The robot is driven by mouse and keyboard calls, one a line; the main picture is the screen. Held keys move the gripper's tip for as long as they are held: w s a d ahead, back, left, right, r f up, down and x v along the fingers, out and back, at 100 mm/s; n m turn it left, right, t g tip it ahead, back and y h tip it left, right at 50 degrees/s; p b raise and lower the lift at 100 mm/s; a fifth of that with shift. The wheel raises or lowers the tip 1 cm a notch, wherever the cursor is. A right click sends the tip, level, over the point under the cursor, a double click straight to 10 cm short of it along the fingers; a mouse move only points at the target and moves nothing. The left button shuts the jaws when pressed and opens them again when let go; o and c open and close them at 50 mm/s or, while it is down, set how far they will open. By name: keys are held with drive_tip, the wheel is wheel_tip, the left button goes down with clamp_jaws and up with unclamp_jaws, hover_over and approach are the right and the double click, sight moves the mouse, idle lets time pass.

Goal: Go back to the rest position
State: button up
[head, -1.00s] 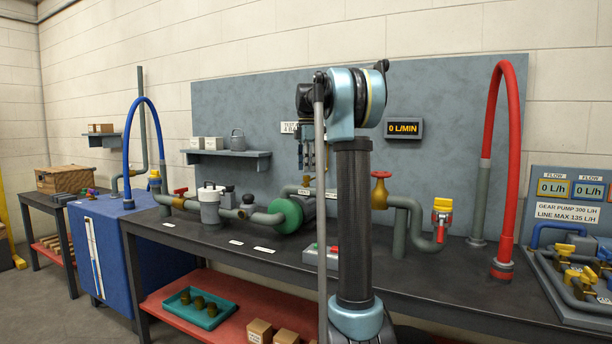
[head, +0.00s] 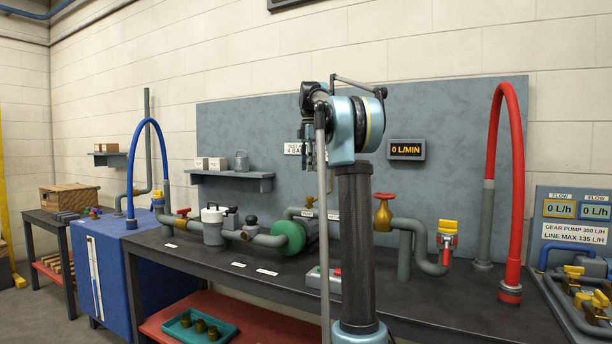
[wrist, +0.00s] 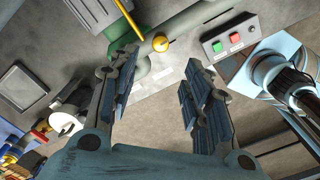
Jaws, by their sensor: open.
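My gripper (wrist: 162,82) is open and empty in the wrist view, its two dark fingers spread apart over the bench. In the head view my gripper (head: 314,160) hangs at the left of my raised arm, above the bench and in front of the grey back panel. My arm stands folded upright and hides part of the panel and bench behind it.
The dark bench (head: 420,312) carries a green pump (head: 289,238), grey pipes, a red valve (head: 383,211) and a button box (wrist: 230,42). A red hose (head: 517,180) rises at right, a blue hose (head: 134,165) at left. Air around my gripper looks clear.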

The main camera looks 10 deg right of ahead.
drive_tip(key=s+f+m+t, duration=0.1)
drive_tip(key=s+f+m, duration=0.4)
drive_tip(key=s+f, duration=0.5)
drive_tip(key=s+f+m, duration=0.5)
drive_tip(key=s+f, duration=0.1)
drive_tip(key=s, duration=0.7)
drive_tip(key=s+f+m, duration=0.5)
drive_tip(key=s+f, duration=0.5)
drive_tip(key=f, duration=0.3)
drive_tip(key=s+f+m+t, duration=0.1)
drive_tip(key=s+f+m, duration=0.3)
drive_tip(key=s+f, duration=0.7)
wheel_tip(320, 180, down, 3)
drive_tip(key=shift+s+f+m, duration=0.1)
drive_tip(key=shift+s+m, duration=0.1)
drive_tip(key=shift+m, duration=0.2)
drive_tip(key=shift+d, duration=0.1)
drive_tip(key=shift+w+f, duration=0.2)
drive_tip(key=shift+w, duration=0.3)
